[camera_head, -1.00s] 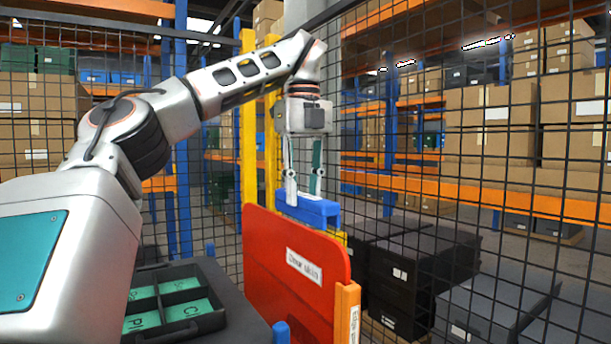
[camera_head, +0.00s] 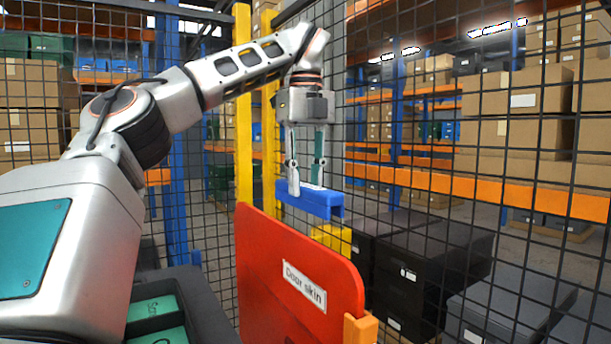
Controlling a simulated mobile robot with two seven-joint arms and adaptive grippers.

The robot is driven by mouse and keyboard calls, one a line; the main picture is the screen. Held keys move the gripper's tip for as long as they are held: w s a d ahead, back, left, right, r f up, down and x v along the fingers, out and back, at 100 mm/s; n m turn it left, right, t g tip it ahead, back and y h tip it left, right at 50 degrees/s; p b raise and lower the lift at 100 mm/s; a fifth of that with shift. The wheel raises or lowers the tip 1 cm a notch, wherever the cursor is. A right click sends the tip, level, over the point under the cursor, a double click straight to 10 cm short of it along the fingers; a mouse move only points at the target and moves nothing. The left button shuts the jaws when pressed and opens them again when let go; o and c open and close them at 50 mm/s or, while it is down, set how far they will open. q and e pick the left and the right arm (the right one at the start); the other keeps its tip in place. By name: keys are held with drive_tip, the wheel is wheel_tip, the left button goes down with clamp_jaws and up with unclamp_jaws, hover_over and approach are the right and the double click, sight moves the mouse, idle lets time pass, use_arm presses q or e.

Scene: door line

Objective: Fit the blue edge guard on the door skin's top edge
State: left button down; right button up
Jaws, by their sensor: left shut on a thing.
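The red door skin (camera_head: 270,275) stands upright at the lower middle, with a white "Door skin" label on its face. Its top edge slopes down to the right in the picture. My left gripper (camera_head: 306,184) points down and is shut on the blue edge guard (camera_head: 312,203). The guard is a short channel, held roughly level above and beyond the door skin's top edge. A gap shows between the guard and that edge. How well they line up in depth is hard to tell. My right gripper is out of view.
An orange block (camera_head: 360,329) stands at the door skin's right end. A dark tray (camera_head: 205,300) with green compartments is at lower left. A yellow piece (camera_head: 331,239) shows behind the door skin. Black crates (camera_head: 425,265) and wire mesh fencing lie beyond.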

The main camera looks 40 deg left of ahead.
sight(306, 237)
use_arm(q)
wheel_tip(306, 237, down, 3)
drive_tip(key=shift+s+r, duration=0.1)
drive_tip(key=shift+r, duration=0.1)
drive_tip(key=shift+f, duration=1.15)
drive_tip(key=shift+f, duration=0.25)
idle(0.5)
drive_tip(key=shift+f, duration=0.15)
idle(0.6)
drive_tip(key=shift+f, duration=0.35)
drive_tip(key=shift+f+b, duration=0.55)
idle(0.5)
drive_tip(key=shift+f, duration=0.4)
